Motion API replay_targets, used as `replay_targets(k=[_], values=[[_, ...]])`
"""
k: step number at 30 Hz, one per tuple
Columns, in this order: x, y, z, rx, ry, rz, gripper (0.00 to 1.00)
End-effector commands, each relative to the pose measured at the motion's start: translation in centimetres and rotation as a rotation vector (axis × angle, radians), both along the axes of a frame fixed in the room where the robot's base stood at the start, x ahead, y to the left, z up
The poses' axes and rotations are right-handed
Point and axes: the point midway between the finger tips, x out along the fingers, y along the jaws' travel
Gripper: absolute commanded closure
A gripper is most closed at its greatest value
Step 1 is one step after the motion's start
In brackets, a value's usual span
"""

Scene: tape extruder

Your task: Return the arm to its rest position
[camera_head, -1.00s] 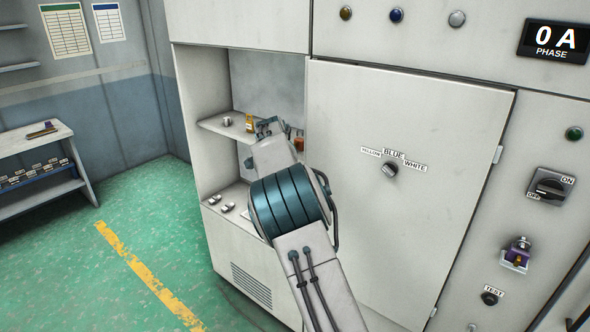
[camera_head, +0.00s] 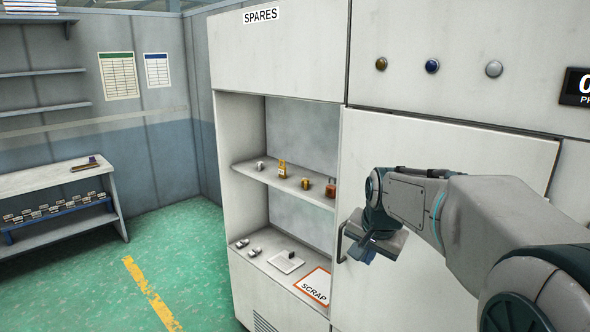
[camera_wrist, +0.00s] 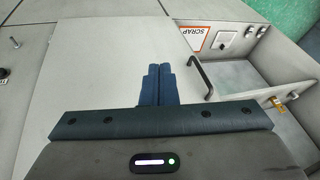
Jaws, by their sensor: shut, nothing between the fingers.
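My gripper (camera_head: 360,248) is in front of the left edge of the large grey cabinet door, close to its dark handle. In the wrist view my gripper's (camera_wrist: 160,70) two blue fingers lie together, with nothing between them. My arm reaches in from the right side of the head view. The cabinet door (camera_head: 440,150) is closed, and its handle (camera_head: 341,240) is partly hidden by my gripper in the head view. In the wrist view the handle (camera_wrist: 200,78) stands apart, to the right of the fingers.
The open spares cabinet (camera_head: 232,170) left of the door holds small parts on its shelf (camera_head: 270,180). A scrap sign (camera_head: 313,285) lies on its lower surface. A side bench (camera_head: 60,180) stands at the far left. Green floor (camera_head: 170,245) between them is clear.

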Motion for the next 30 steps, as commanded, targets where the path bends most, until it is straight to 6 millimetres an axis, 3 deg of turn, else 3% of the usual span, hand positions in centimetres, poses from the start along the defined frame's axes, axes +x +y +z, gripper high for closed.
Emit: replay_targets(k=[1, 9, 15, 21, 30], values=[[-2.3, -0.1, -0.3, -0.008, 0.003, 0.041, 1.0], [-13.3, 0.2, -2.9, -0.096, 0.028, 0.303, 1.0], [-19.9, 0.5, -5.9, -0.177, 0.049, 0.465, 1.0], [-23.0, 0.5, -7.7, -0.223, 0.064, 0.546, 1.0], [-23.4, 0.5, -7.9, -0.228, 0.068, 0.557, 1.0]])
